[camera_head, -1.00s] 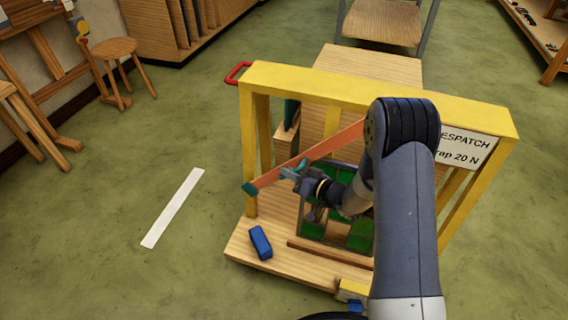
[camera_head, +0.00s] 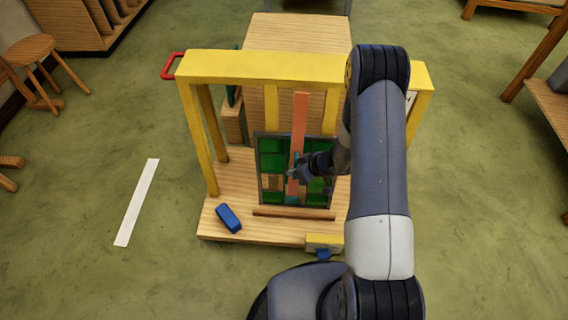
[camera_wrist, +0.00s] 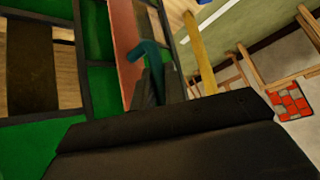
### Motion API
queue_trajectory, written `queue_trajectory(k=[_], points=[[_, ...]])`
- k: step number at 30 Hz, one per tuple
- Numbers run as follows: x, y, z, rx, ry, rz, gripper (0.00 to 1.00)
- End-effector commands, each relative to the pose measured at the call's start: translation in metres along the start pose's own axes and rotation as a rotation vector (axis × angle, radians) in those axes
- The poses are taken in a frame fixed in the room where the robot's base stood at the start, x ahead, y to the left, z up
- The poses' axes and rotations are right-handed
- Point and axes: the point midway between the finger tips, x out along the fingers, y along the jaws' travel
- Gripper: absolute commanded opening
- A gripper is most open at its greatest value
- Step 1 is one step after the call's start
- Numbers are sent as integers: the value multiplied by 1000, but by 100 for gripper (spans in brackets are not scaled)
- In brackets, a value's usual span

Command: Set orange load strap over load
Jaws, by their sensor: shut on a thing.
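The orange load strap (camera_head: 299,122) stands nearly upright in front of the leaded panel in the head view. Its top end reaches up near the yellow frame's top beam. The panel (camera_head: 270,162), with green panes and dark leading, stands upright on the wooden base. My gripper (camera_head: 296,170) is shut on the strap's teal handle, about level with the panel's middle. In the wrist view, the teal handle (camera_wrist: 145,52) and orange strap (camera_wrist: 123,40) show close beside the panel (camera_wrist: 100,78). Whether the strap touches the panel I cannot tell.
A yellow frame (camera_head: 262,67) with a red handle (camera_head: 171,66) stands around the load. A blue block (camera_head: 228,218) lies on the wooden base (camera_head: 270,229). A wooden ledge (camera_head: 293,213) runs before the panel. A white strip (camera_head: 137,203) marks open floor at left.

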Motion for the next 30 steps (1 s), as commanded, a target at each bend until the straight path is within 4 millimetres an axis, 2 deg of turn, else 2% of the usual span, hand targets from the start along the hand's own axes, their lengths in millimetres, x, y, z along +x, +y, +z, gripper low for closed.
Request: queue_trajectory(k=[4, 18, 19, 22, 30], points=[[-6, 4, 3, -11, -24, 13, 0], [-7, 8, 7, -15, -38, 22, 0], [-7, 8, 7, -15, -38, 22, 14], [-7, 7, 7, -14, -37, 21, 22], [-9, 7, 6, -15, -34, 19, 22]])
